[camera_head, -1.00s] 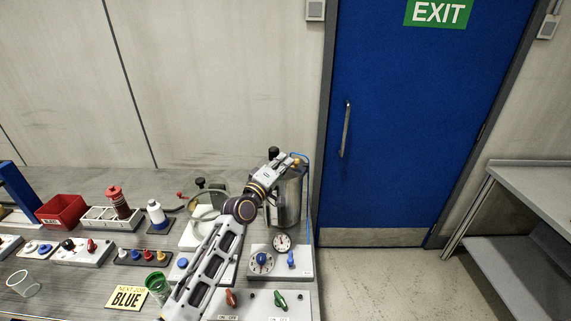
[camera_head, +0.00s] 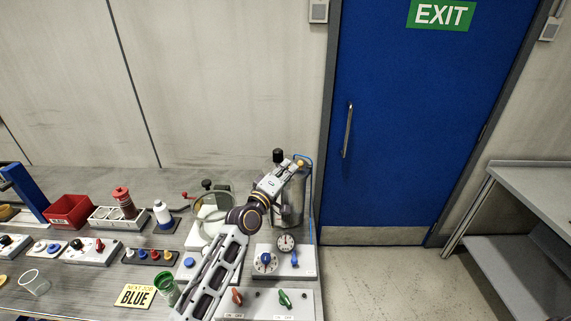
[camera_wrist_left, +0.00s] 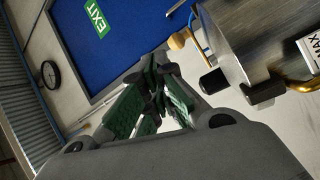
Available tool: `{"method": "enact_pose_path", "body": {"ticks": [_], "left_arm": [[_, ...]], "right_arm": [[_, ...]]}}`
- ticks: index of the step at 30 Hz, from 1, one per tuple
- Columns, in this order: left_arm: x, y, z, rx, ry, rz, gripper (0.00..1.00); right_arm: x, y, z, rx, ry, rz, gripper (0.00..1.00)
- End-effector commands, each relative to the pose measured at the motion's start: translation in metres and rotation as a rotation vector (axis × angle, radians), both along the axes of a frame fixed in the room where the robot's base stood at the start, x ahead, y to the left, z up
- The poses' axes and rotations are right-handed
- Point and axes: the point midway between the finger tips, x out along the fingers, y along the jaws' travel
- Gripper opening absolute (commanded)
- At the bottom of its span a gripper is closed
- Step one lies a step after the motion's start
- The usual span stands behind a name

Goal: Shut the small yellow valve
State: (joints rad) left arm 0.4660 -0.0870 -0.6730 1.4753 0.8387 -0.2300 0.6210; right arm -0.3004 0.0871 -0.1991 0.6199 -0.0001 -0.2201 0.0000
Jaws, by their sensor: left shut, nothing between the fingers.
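The small yellow knob (camera_head: 299,163), which looks like the valve, sits at the top of the steel drum (camera_head: 293,210) at the back right of the bench. In the left wrist view the knob (camera_wrist_left: 179,41) sticks out from the side of the drum (camera_wrist_left: 260,35). My left gripper (camera_head: 288,168) is by the drum's top, close to the knob. In the wrist view its green-padded fingers (camera_wrist_left: 160,66) are shut and empty, just short of the knob in the picture. Whether they touch it I cannot tell. My right gripper is out of view.
A black knob (camera_head: 278,155) stands on the drum's top. A panel with dials (camera_head: 303,268) and a panel with red and green handles (camera_head: 262,309) stand in front. A yellow sign (camera_head: 135,296), red bin (camera_head: 68,211) and bottles fill the left. The floor by the blue door (camera_head: 420,120) is clear.

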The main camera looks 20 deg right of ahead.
Motion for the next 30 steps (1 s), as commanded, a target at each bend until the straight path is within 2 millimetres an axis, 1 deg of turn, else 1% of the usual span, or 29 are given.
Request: {"method": "enact_pose_path", "body": {"ticks": [1,8,16,24,30], "left_arm": [[-0.004,-0.001,0.0,0.001,0.003,-0.001,0.0],[-0.02,-0.004,-0.001,0.0,0.002,-0.001,0.0],[-0.041,-0.008,-0.004,0.001,0.002,0.0,0.0],[-0.061,-0.012,-0.007,0.001,0.001,0.0,0.0],[-0.068,-0.014,-0.009,0.0,0.001,0.0,0.0]], "right_arm": [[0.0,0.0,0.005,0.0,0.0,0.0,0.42],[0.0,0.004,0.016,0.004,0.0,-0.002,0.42],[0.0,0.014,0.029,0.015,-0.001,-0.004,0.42],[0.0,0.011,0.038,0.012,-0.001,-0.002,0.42],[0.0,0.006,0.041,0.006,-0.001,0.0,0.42]]}}
